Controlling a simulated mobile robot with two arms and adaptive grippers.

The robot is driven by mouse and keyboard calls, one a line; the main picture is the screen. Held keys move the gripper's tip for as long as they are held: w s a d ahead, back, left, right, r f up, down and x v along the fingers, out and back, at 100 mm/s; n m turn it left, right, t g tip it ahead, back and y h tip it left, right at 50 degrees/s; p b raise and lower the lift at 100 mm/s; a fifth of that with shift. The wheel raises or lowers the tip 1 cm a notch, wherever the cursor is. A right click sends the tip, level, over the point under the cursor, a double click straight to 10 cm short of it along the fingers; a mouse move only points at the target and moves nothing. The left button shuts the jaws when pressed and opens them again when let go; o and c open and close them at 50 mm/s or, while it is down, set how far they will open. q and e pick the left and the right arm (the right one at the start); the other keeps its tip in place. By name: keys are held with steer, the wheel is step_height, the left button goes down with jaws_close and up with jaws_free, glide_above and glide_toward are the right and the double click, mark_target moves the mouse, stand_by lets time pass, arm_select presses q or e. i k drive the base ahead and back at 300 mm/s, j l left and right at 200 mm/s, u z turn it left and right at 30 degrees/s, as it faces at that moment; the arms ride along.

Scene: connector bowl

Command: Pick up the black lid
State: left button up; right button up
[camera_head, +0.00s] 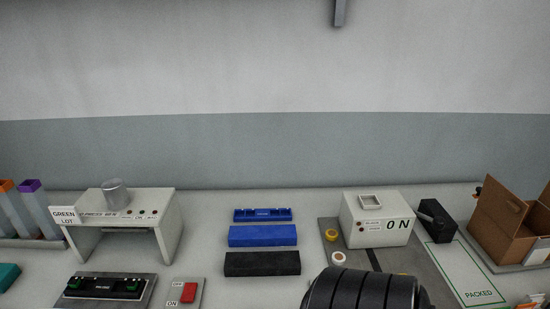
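A long black block (262,264), which looks like the black lid, lies flat on the light work table in the middle of the head view. A blue block (262,236) of similar shape lies just behind it. A narrower blue part with raised details (262,215) lies behind that.
A ribbed black cylindrical shape (362,290) blocks the bottom right of centre. At left stand a white bench fixture (165,208), a black part on a grey plate (104,287) and a red switch (189,292). At right are a white box (378,219) and a cardboard box (506,222).

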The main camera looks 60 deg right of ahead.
mark_target(280, 264)
steer(key=l+z, duration=0.15)
steer(key=z, duration=0.25)
steer(key=k+l+z, duration=0.1)
steer(key=z, duration=0.3)
steer(key=l+z, duration=0.2)
steer(key=z, duration=0.2)
steer(key=l+z, duration=0.15)
steer(key=z, duration=0.2)
